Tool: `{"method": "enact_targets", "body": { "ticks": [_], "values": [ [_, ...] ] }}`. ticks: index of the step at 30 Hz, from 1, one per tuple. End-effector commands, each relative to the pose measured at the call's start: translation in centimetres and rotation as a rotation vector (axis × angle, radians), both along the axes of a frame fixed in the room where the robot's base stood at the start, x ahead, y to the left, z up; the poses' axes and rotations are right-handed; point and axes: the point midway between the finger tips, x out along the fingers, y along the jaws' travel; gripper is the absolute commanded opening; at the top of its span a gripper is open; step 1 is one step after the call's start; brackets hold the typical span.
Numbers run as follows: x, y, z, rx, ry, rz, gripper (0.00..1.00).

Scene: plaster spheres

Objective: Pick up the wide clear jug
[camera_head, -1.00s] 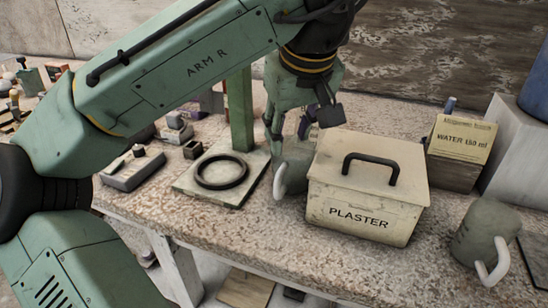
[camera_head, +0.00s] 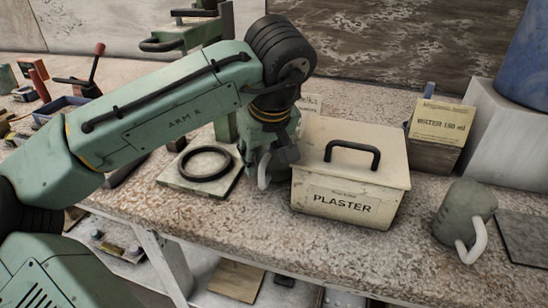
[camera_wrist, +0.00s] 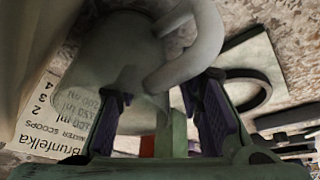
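A grey-green see-through jug with a pale handle (camera_head: 264,172) stands just left of the plaster box, mostly hidden behind my gripper. In the wrist view the jug (camera_wrist: 112,50) fills the upper middle, with its thick handle (camera_wrist: 190,45) curving to the right. My gripper (camera_wrist: 157,95) is open, its purple-padded fingers apart with part of the jug showing between them. I cannot tell whether they touch it. In the head view my gripper (camera_head: 270,150) points down at the jug. A second similar jug (camera_head: 464,212) stands at the right; I cannot tell which is wider.
The lidded plaster box (camera_head: 345,205) is close on the jug's right. Open bench lies in front.

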Motion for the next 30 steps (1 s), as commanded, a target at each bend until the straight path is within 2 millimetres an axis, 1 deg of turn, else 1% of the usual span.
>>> {"method": "enact_targets", "body": {
  "ticks": [5, 21, 30],
  "values": [
    [0.02, 0.0, -0.01, 0.0, -0.001, 0.0, 0.34],
    [0.01, -0.01, 0.04, 0.001, -0.001, -0.001, 0.0],
    [0.02, -0.02, 0.05, 0.0, -0.001, 0.0, 0.0]
  ]
}}
